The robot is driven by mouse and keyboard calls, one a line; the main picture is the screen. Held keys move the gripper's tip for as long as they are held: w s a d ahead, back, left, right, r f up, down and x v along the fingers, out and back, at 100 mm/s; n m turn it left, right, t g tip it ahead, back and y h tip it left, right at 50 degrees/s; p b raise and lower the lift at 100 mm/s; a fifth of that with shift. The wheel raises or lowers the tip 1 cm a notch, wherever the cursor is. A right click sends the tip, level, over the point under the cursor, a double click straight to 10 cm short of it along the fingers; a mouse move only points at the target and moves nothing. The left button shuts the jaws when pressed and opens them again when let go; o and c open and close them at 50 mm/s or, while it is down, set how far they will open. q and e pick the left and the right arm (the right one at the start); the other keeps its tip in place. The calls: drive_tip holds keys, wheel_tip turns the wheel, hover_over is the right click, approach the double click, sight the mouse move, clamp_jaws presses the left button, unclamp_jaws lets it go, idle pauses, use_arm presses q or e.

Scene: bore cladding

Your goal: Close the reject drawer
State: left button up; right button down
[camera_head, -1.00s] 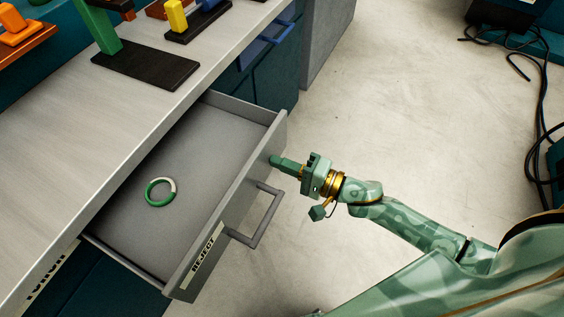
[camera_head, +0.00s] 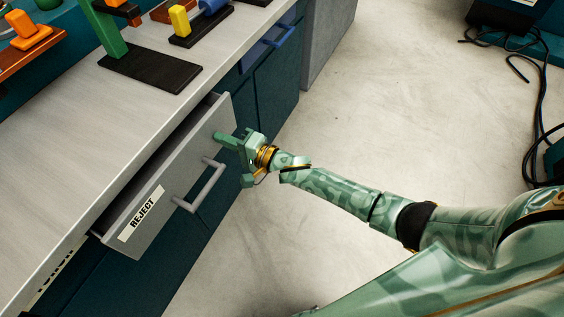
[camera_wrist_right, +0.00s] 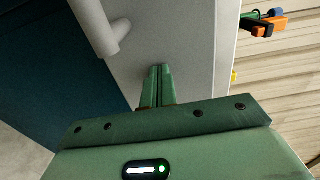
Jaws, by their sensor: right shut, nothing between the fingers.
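The grey reject drawer (camera_head: 170,182) stands a little way out of the bench front in the head view. Its front carries a REJECT label (camera_head: 141,213) and a grey bar handle (camera_head: 205,187). My right gripper (camera_head: 219,136) is shut and empty, its fingertips at the drawer front near the right end, beyond the handle. In the right wrist view, the shut fingers (camera_wrist_right: 158,72) point at the grey drawer front (camera_wrist_right: 180,40), with the handle (camera_wrist_right: 100,28) to their left. Whether they touch cannot be told exactly. The drawer's inside is mostly hidden. My left gripper is not in view.
The bench top (camera_head: 95,130) above the drawer holds a black base with a green post (camera_head: 150,68) and several coloured pieces. A blue handle (camera_head: 275,38) shows farther along the bench. The floor (camera_head: 370,110) at the right is clear, with black cables (camera_head: 540,100) beyond.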

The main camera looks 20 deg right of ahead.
sight(192, 126)
drive_tip(key=b+x, duration=0.2)
drive_tip(key=x, duration=0.7)
drive_tip(key=shift+w+a+f+b, duration=0.2)
drive_tip(key=shift+w+a+b, duration=0.05)
drive_tip(key=shift+w+b, duration=0.05)
drive_tip(key=shift+w+a, duration=0.2)
drive_tip(key=shift+w, duration=0.05)
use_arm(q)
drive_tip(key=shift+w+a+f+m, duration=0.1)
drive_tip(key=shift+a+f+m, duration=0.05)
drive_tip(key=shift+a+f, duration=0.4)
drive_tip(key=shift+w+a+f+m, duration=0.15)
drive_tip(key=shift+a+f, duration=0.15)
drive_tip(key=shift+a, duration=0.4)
use_arm(e)
drive_tip(key=shift+s+r, duration=0.1)
drive_tip(key=shift+r, duration=0.05)
drive_tip(key=shift+d, duration=0.1)
